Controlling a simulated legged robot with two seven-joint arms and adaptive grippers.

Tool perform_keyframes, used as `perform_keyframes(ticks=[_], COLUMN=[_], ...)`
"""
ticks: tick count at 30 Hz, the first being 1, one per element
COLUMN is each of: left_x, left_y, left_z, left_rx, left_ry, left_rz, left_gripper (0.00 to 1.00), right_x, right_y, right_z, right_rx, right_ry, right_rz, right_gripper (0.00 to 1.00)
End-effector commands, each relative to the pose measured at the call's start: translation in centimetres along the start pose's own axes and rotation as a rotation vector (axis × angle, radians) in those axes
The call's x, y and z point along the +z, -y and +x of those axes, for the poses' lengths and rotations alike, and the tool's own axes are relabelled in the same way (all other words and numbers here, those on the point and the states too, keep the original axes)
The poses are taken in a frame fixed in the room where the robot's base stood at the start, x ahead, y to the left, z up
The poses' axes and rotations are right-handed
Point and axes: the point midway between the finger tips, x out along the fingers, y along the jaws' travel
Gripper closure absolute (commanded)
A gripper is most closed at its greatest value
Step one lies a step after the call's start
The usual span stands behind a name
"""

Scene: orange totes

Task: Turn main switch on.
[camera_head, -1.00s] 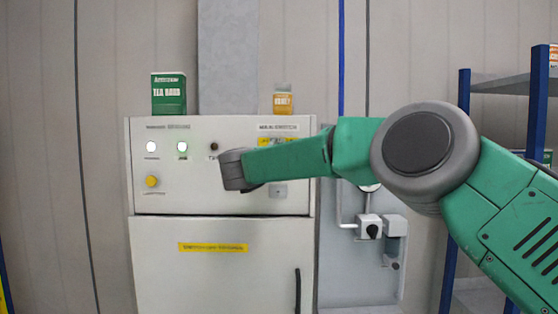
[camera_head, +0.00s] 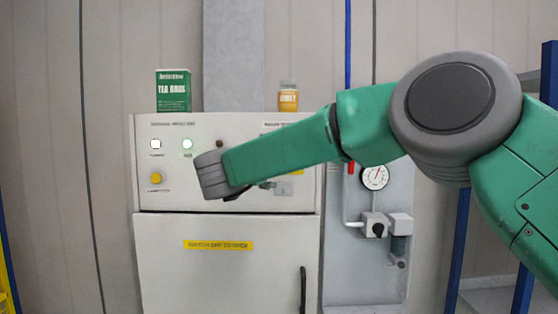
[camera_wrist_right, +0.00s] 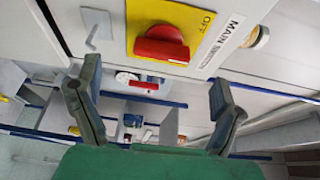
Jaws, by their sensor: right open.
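The main switch is a red rotary knob (camera_wrist_right: 162,46) on a yellow plate (camera_wrist_right: 192,18) in the right wrist view. "OFF" is printed on the plate, and a white label (camera_wrist_right: 228,38) beside it reads "MAIN SWITCH". My right gripper (camera_wrist_right: 155,78) is open and empty, its two fingers apart, with the knob beyond and between them in the picture. No contact with the knob shows. In the head view my right arm crosses in front of the cabinet's control panel (camera_head: 230,130) and hides the knob and most of the gripper. My left gripper is out of view.
A green tea box (camera_head: 173,92) and a honey jar (camera_head: 288,98) stand on the cabinet. A gauge (camera_head: 374,177) is at right, near blue shelf posts.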

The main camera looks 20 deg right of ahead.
Motion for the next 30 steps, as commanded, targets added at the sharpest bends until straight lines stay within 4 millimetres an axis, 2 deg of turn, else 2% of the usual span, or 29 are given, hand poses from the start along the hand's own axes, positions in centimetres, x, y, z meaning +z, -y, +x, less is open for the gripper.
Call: perform_keyframes(ticks=[3, 7, 18, 21, 23, 26, 29, 30], left_x=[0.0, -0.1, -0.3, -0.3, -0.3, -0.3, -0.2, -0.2], left_y=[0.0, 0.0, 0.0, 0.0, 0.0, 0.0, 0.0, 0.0], left_z=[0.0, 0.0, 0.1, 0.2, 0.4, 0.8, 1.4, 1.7], left_rx=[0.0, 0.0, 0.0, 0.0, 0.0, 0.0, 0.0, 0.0], left_ry=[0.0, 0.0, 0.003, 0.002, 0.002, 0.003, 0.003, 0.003], left_rz=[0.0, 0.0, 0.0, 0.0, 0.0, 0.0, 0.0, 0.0], left_gripper=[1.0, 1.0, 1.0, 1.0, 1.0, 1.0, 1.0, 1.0], right_x=[0.2, 0.2, 0.1, 0.2, 0.5, 0.9, 0.8, 0.5], right_y=[-0.1, -0.1, -0.2, -1.1, -2.8, -8.1, -15.6, -18.7], right_z=[-2.1, -3.4, -3.8, -3.7, -3.5, -3.2, -3.3, -3.5], right_rx=[0.0, 0.001, 0.002, 0.0, -0.004, -0.01, -0.006, -0.001], right_ry=[0.003, 0.001, 0.001, 0.011, 0.033, 0.105, 0.212, 0.26], right_rz=[-0.001, -0.001, 0.0, -0.025, -0.074, -0.219, -0.418, -0.5], right_gripper=[0.12, 0.12, 0.12, 0.12, 0.12, 0.12, 0.12, 0.12])
